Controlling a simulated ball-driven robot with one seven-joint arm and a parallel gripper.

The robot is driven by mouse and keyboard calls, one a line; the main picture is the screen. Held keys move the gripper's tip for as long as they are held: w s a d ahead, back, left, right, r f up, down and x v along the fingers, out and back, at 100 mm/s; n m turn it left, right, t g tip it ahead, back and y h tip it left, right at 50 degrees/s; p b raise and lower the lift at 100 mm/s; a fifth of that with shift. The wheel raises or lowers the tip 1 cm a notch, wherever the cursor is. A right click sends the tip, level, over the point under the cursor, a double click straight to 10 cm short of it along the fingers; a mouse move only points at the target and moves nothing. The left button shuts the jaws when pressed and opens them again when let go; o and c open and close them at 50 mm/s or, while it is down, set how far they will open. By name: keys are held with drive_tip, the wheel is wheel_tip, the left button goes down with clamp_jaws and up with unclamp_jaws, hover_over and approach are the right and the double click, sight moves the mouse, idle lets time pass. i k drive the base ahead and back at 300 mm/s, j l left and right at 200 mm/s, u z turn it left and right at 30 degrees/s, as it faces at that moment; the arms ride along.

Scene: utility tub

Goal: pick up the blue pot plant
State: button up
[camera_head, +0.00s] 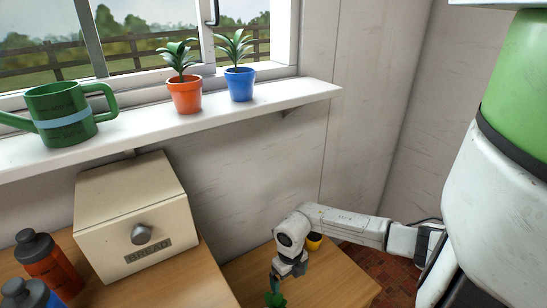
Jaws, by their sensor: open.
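The blue pot plant (239,83) stands upright on the white windowsill, near its right end. It has a blue pot and green leaves. My gripper (275,283) is well below the sill, low over the wooden surface and to the right of the bread box. It is apart from the blue pot plant.
An orange pot plant (186,96) stands close left of the blue one. A green watering can (62,115) is farther left on the windowsill (300,92). Below are a bread box (130,205), two bottles (45,262) and a yellow thing (314,241) partly behind my arm.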

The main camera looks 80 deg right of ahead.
sight(240, 80)
drive_tip(key=z, duration=1.1)
